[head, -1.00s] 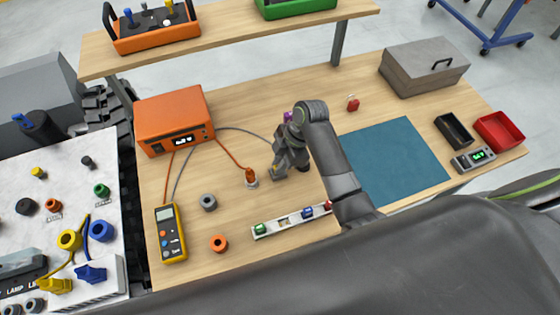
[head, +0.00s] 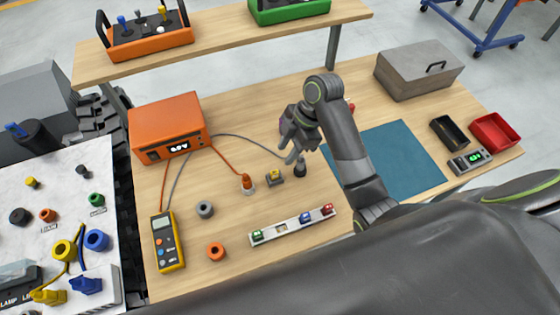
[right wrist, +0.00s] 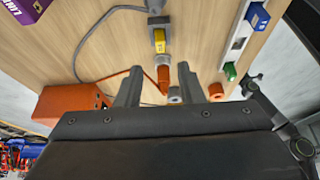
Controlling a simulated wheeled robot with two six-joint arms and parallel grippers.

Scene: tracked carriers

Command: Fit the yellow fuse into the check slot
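In the right wrist view the yellow fuse (right wrist: 159,40) stands in line with the grey block, beyond my fingertips. How deep it sits is too small to tell. My right gripper (head: 289,155) is above the table, behind and right of the fuse, and apart from it. In the right wrist view its two fingers (right wrist: 158,78) are spread with nothing held between them. My left gripper is out of view.
A white rail (head: 290,227) holds green, blue and red fuses with one empty gap. An orange plug (head: 248,183) and a dark plug (head: 300,170) flank the grey block. A grey ring (head: 205,209), orange ring (head: 216,252) and multimeter (head: 167,241) lie left. The blue mat (head: 400,165) is clear.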

